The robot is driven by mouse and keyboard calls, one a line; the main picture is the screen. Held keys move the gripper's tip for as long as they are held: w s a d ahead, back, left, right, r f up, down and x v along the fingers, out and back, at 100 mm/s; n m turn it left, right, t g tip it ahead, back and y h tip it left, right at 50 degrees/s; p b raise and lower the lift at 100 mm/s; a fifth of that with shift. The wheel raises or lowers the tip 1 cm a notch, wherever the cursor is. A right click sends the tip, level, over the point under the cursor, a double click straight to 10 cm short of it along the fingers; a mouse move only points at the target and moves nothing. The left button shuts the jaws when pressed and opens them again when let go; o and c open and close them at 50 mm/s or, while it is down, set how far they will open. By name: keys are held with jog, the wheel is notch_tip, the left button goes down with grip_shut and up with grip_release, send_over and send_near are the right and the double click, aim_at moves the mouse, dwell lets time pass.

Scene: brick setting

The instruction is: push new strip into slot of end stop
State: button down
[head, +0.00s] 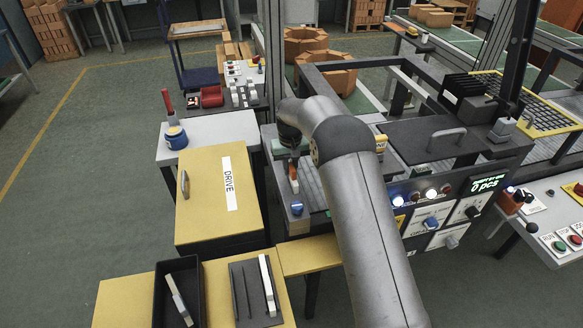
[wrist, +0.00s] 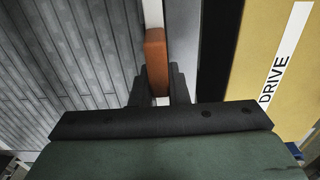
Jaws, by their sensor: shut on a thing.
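My gripper (head: 293,166) is over the left edge of the grey slatted bed of the machine. In the wrist view its dark fingers (wrist: 160,88) are shut on an orange-brown piece (wrist: 156,60). A narrow white strip (wrist: 153,14) shows in line with that piece, beyond it and below it; I cannot tell whether the two are joined. In the head view the white shows just below the orange piece, at the bed. The end stop and its slot cannot be made out clearly; the gripper and arm cover part of that area.
A yellow cabinet marked DRIVE (head: 205,215) stands left of the bed. In front, a black bin (head: 160,290) holds a pale strip, and a dark holder (head: 242,303) bears a white strip. A blue knob (head: 297,209) sits at the bed's near corner.

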notch_tip(320, 180, down, 2)
jog(key=shift+a, duration=0.1)
jog(key=shift+r, duration=0.15)
jog(key=c, duration=1.4)
grip_release()
jog(key=shift+r, duration=0.1)
notch_tip(320, 180, up, 12)
jog(key=shift+r+b, duration=0.15)
jog(key=shift+b, duration=0.95)
